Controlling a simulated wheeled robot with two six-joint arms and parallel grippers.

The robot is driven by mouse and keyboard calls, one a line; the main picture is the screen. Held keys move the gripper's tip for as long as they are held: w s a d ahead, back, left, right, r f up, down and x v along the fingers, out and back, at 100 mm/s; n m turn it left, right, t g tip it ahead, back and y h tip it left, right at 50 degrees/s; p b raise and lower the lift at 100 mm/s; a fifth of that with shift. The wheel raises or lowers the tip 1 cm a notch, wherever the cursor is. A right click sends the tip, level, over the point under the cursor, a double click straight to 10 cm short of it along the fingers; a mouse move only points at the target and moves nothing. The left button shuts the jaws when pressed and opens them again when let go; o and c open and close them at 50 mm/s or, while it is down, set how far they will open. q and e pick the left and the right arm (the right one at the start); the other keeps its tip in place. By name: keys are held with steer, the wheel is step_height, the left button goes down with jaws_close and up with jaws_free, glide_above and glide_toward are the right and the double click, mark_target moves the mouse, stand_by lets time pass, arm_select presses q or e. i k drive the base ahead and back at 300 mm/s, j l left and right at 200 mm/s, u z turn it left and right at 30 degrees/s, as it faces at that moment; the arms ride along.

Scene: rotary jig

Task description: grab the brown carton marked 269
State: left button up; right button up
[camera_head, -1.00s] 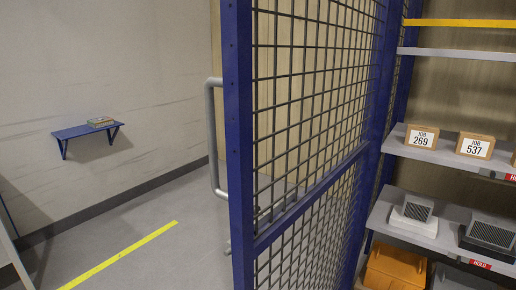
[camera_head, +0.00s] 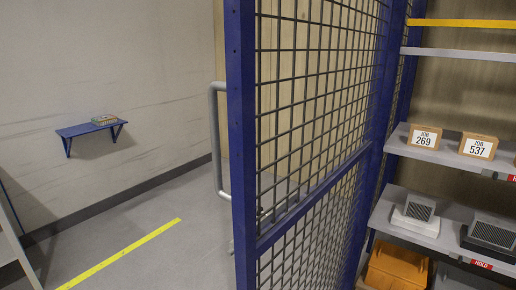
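The brown carton marked 269 (camera_head: 425,138) stands upright on a grey shelf (camera_head: 449,156) at the right of the head view. Its white label reads "JOB 269" and faces outward. A similar brown carton marked 537 (camera_head: 478,146) stands just to its right, with a small gap between them. Neither of my grippers shows in the view.
A blue-framed wire mesh panel (camera_head: 241,150) stands left of the shelves. Lower shelves hold grey devices (camera_head: 416,215) and an orange bin (camera_head: 397,268). A blue wall shelf (camera_head: 91,129) bears a small stack. The floor (camera_head: 165,215) with a yellow line (camera_head: 125,252) is clear.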

mark_target(427, 137)
steer(key=i+j+z, duration=0.1)
steer(key=z, duration=0.8)
steer(key=j+z, duration=0.25)
steer(key=j, duration=0.45)
steer(key=j+z, duration=0.3)
steer(key=j, duration=0.45)
steer(key=j+z, duration=0.25)
steer(key=j, duration=0.45)
steer(key=k, duration=0.05)
